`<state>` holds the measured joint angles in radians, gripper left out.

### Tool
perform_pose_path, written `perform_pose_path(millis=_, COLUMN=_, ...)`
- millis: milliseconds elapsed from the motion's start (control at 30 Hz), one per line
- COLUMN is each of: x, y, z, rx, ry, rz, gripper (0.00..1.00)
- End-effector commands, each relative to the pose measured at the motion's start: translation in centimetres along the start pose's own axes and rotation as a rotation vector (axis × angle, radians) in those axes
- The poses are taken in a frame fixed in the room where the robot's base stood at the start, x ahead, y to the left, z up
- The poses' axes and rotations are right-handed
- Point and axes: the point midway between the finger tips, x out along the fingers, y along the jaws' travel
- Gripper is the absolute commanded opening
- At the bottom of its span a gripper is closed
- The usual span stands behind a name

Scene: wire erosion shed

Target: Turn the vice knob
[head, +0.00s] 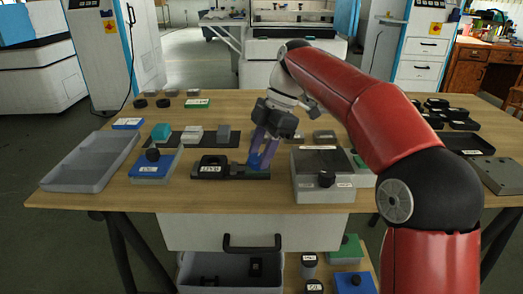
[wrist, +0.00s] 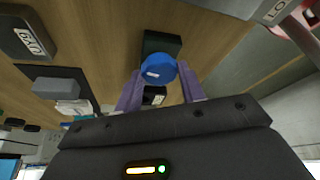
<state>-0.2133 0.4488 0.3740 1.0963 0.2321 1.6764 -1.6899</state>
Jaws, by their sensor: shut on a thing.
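The round blue knob (wrist: 158,70) with a small white label sits on a dark vice block (wrist: 160,42) in the wrist view. My gripper (wrist: 158,82) has its two purple fingers on either side of the knob and is shut on it. In the head view my gripper (head: 263,155) reaches down to the knob (head: 254,161) at the right end of the low dark vice (head: 250,173). The fingers hide part of the knob there. I cannot tell how far it is turned.
A grey box with a black knob (head: 322,178) stands close on the right. A blue block with a black knob (head: 153,168) and an empty grey tray (head: 92,162) lie further left on the wooden table (head: 125,195).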

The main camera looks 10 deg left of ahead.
Motion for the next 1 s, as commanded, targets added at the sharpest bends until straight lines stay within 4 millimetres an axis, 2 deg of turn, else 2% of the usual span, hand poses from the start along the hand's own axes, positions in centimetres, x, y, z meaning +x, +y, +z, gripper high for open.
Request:
perform_pose_path(millis=200, x=0.01, y=0.28, z=-0.01, rx=-0.151, ry=0.001, rz=-0.060, gripper=0.17)
perform_pose_path(millis=500, x=0.00, y=0.36, z=-0.07, rx=-0.279, ry=-0.001, rz=-0.112, gripper=0.17)
perform_pose_path(millis=1000, x=0.04, y=0.37, z=-0.06, rx=-0.317, ry=-0.002, rz=-0.130, gripper=0.17)
